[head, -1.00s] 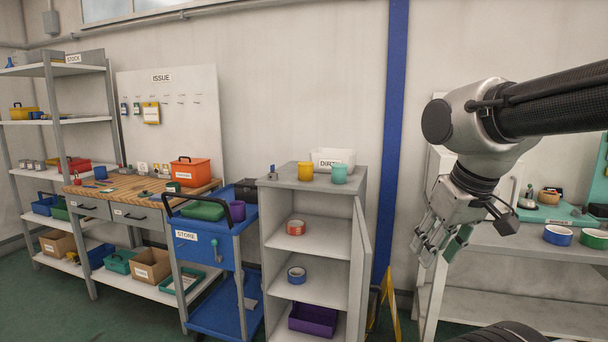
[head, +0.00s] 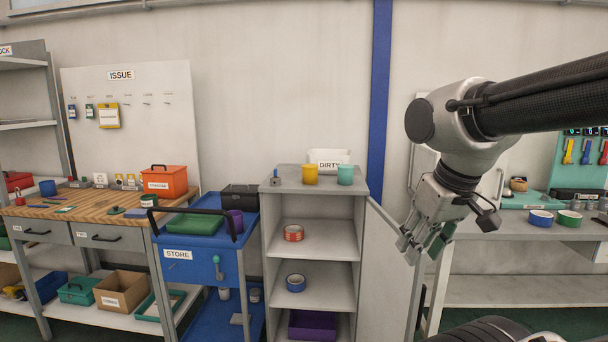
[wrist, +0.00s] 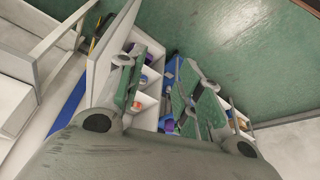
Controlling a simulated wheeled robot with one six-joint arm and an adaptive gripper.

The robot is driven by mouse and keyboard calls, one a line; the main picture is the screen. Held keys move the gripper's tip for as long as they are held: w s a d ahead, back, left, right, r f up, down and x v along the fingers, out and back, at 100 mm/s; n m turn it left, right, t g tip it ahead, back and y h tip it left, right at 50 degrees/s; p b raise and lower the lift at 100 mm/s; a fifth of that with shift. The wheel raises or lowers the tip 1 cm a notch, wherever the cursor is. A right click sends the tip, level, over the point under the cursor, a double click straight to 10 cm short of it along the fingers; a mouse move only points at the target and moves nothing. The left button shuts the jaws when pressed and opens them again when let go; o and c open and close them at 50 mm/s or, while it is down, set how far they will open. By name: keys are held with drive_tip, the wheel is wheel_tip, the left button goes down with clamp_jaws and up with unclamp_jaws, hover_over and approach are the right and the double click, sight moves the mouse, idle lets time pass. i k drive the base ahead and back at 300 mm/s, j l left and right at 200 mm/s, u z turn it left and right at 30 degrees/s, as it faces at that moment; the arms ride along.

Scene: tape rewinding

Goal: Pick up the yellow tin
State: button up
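The yellow tin (head: 310,174) stands upright on top of the grey cabinet (head: 286,186), left of a teal tin (head: 345,175) and apart from it. My gripper (head: 425,248) hangs in the air to the right of the cabinet, pointing down and well away from the yellow tin. In the wrist view my gripper (wrist: 158,90) has its fingers spread, with nothing between them. I cannot make out the yellow tin in the wrist view.
A white bin labelled DIRTY (head: 342,156) stands behind the tins. The cabinet door (head: 388,270) is open toward my arm. A blue STORE trolley (head: 196,262) stands left of the cabinet. A bench (head: 500,229) with tape rolls is at right.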

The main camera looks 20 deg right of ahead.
sight(310, 172)
drive_tip(key=i+j+z, duration=0.3)
drive_tip(key=i+j, duration=0.55)
drive_tip(key=i, duration=0.25)
drive_tip(key=i+j+z, duration=0.1)
drive_tip(key=i, duration=0.2)
